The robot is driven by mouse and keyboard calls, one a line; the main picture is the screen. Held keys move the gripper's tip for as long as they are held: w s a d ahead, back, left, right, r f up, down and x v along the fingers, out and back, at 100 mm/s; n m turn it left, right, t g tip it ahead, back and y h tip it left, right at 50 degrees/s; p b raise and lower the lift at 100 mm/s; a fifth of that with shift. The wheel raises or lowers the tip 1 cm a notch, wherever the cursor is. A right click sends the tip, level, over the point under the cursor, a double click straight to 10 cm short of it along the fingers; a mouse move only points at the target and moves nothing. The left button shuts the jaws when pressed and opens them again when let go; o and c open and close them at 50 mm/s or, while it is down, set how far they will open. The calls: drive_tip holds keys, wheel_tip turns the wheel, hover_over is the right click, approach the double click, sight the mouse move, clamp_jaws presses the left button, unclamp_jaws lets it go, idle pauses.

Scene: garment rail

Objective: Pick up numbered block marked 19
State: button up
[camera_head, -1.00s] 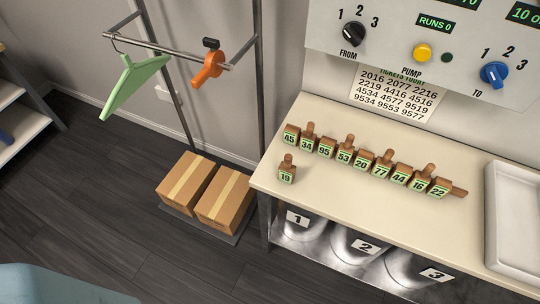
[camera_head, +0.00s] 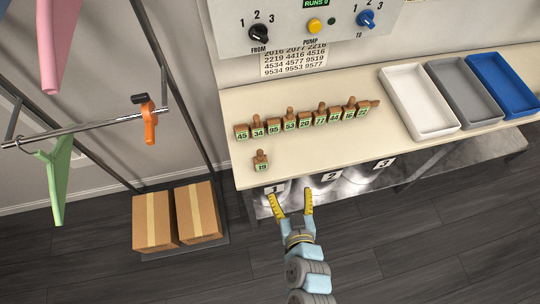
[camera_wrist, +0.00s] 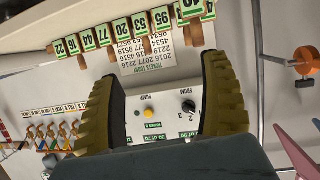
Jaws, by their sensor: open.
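The block marked 19 (camera_head: 261,163) is a small brown wooden block with a knob on top and a green-edged number label. It stands upright and alone near the front left of the cream table, in front of the row of blocks. My gripper (camera_head: 292,203) is open and empty, with yellow fingers, in front of the table edge and right of block 19 in the head view. In the wrist view, my fingers (camera_wrist: 165,95) are spread wide with nothing between them. A block at the top edge (camera_wrist: 189,8) is cut off there, and I cannot read its number for certain.
A row of similar numbered blocks (camera_head: 304,120) stands behind block 19. White (camera_head: 452,126), grey (camera_head: 487,118) and blue (camera_head: 522,107) trays are to the right. Two cardboard boxes (camera_head: 155,222) lie on the floor at left, by the garment rail (camera_head: 100,127). The table front around block 19 is clear.

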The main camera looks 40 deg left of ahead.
drive_tip(key=s+a+g, duration=0.2)
drive_tip(key=s, duration=0.2)
drive_tip(key=b, duration=0.3)
approach(261, 161)
drive_tip(key=shift+n, duration=0.4)
drive_tip(key=shift+d+f+x, duration=0.1)
drive_tip(key=shift+x, duration=0.85)
drive_tip(key=shift+d+f+x, duration=0.1)
drive_tip(key=shift+f+x, duration=0.05)
drive_tip(key=shift+x, duration=0.8)
drive_tip(key=shift+d+f+x, duration=0.1)
drive_tip(key=shift+x, duration=0.85)
drive_tip(key=shift+a+r+b+x, duration=0.1)
drive_tip(key=shift+r+b+x, duration=0.1)
drive_tip(key=shift+x, duration=0.55)
drive_tip(key=shift+a+r+b+x, duration=0.1)
drive_tip(key=shift+b+x, duration=0.05)
drive_tip(key=shift+x, duration=0.55)
drive_tip(key=shift+a+r+b+x, duration=0.1)
drive_tip(key=shift+b+x, duration=0.1)
drive_tip(key=shift+x, duration=0.55)
drive_tip(key=shift+w+a+f, duration=0.2)
drive_tip(key=shift+a+f, duration=0.05)
drive_tip(key=shift+a, duration=0.1)
drive_tip(key=c, duration=1.3)
